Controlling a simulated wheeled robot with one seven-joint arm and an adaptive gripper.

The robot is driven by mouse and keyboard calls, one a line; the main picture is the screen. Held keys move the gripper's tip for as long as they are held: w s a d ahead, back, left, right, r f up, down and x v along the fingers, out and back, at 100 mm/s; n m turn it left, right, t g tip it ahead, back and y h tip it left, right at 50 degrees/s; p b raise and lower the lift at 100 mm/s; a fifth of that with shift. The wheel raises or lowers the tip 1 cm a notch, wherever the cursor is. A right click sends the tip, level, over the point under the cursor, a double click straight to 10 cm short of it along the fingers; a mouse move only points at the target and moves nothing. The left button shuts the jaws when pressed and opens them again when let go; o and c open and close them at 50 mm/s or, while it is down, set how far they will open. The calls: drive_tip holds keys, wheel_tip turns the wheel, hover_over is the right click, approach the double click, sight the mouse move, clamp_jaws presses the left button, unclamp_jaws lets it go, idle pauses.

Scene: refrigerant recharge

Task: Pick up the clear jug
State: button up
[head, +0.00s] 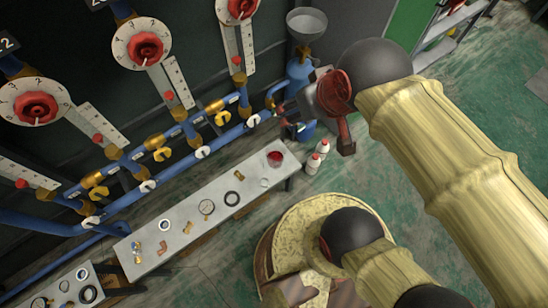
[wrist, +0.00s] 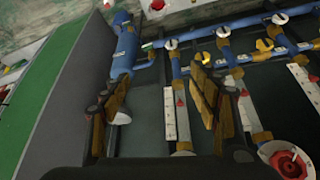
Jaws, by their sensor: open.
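A small clear-looking vessel with red in it (head: 275,158) stands on the right end of the grey bench in the head view. It is the likeliest clear jug, but it is too small to be sure. It seems to show at the top edge of the wrist view (wrist: 157,5). My gripper (head: 318,125) is in the air above and right of the vessel in the head view, apart from it. In the wrist view my gripper (wrist: 160,108) has its fingers spread wide, with nothing between them. Pipes and a gauge strip show behind them.
The narrow bench (head: 222,212) also holds rings, a gauge and small fittings. White bottles with red caps (head: 313,161) stand on the floor by its end. A blue tank with a funnel (head: 300,72), blue pipes and valves (head: 215,137) line the wall. The green floor at right is open.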

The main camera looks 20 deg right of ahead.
sight(264, 159)
drive_tip(key=shift+c, duration=0.3)
